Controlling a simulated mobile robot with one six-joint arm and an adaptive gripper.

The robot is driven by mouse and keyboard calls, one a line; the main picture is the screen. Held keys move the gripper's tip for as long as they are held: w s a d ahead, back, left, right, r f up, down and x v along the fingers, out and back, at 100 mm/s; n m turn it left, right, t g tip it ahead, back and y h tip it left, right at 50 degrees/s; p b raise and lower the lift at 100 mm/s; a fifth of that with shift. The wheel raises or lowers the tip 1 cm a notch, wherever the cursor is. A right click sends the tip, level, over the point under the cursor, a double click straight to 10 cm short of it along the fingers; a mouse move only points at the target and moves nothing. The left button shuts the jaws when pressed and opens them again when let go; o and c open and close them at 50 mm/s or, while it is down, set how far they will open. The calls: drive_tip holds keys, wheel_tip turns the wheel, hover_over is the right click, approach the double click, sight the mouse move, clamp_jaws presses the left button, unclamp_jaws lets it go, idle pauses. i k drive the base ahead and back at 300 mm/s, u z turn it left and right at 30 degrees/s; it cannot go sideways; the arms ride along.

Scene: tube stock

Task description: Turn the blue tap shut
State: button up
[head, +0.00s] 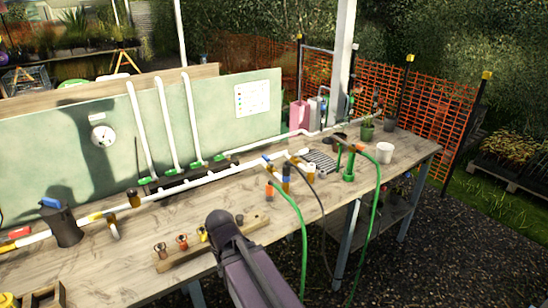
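A small blue handle (267,158) shows on the white pipe (232,172) near the middle of the workbench. A dark upright fitting with a blue part (286,171) stands just right of it. The handle is too small for me to tell how far it is turned. My dark arm rises from the bottom edge, in front of the bench, and its rounded upper end is left of and nearer than the blue handle. I cannot make out any gripper fingers, and nothing of mine visibly touches the handle.
A wooden strip with several coloured fittings (168,262) lies near the bench's front edge. Green hoses (304,235) hang over that edge. A dark canister with a blue top (63,226) stands at left. A white cup (385,152) and potted plants stand at right. Pale green panels (55,150) back the bench.

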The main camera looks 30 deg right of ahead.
sight(265, 159)
drive_tip(key=z, duration=1.45)
drive_tip(key=k, duration=0.85)
drive_tip(key=u, duration=0.85)
drive_tip(key=i, duration=0.5)
drive_tip(key=z, duration=0.25)
